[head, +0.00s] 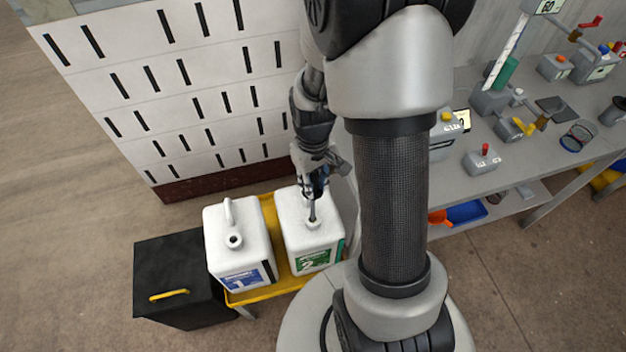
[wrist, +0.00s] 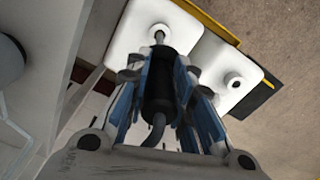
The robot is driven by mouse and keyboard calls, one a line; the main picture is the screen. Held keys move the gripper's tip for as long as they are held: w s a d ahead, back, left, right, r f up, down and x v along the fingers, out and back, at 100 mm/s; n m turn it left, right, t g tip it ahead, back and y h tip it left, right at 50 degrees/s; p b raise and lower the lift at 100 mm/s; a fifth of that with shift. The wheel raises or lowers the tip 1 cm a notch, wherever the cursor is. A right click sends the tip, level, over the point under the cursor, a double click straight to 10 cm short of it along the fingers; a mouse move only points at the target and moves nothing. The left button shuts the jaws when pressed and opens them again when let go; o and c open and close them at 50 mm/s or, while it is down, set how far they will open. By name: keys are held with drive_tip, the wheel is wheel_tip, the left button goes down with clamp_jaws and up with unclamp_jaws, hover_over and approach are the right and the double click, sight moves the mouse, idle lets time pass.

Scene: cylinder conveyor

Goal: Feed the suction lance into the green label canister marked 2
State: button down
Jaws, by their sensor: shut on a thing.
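The canister marked 2 (head: 298,222) is white with a green label (head: 316,258) and stands upright on the right of a yellow tray. My gripper (head: 316,186) is above it, shut on the suction lance (head: 312,208). In the wrist view my gripper (wrist: 160,85) has its blue-padded fingers around the lance's black body (wrist: 158,82), with a hose bending away below. The thin lance rod reaches the mouth of canister 2 (wrist: 142,18) and looks in line with it. I cannot tell how deep the tip is.
A white canister marked 1 (head: 228,254) with a blue label and open neck stands left of canister 2 on the yellow tray (head: 262,296). A black box (head: 172,268) is further left. A slotted white panel (head: 130,60) stands behind. A cluttered grey bench (head: 520,165) is at right.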

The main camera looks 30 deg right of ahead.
drive_tip(key=shift+f, duration=0.1)
idle(0.5)
drive_tip(key=b, duration=0.5)
hover_over(313, 213)
drive_tip(key=shift+w+d+f, duration=0.1)
drive_tip(key=shift+f, duration=1.35)
drive_tip(key=shift+w+d+f, duration=0.1)
drive_tip(key=shift+f, duration=1.35)
drive_tip(key=shift+f, duration=0.15)
drive_tip(key=shift+f+b, duration=1.25)
drive_tip(key=shift+f, duration=1.6)
drive_tip(key=shift+f, duration=2)
drive_tip(key=shift+f, duration=0.1)
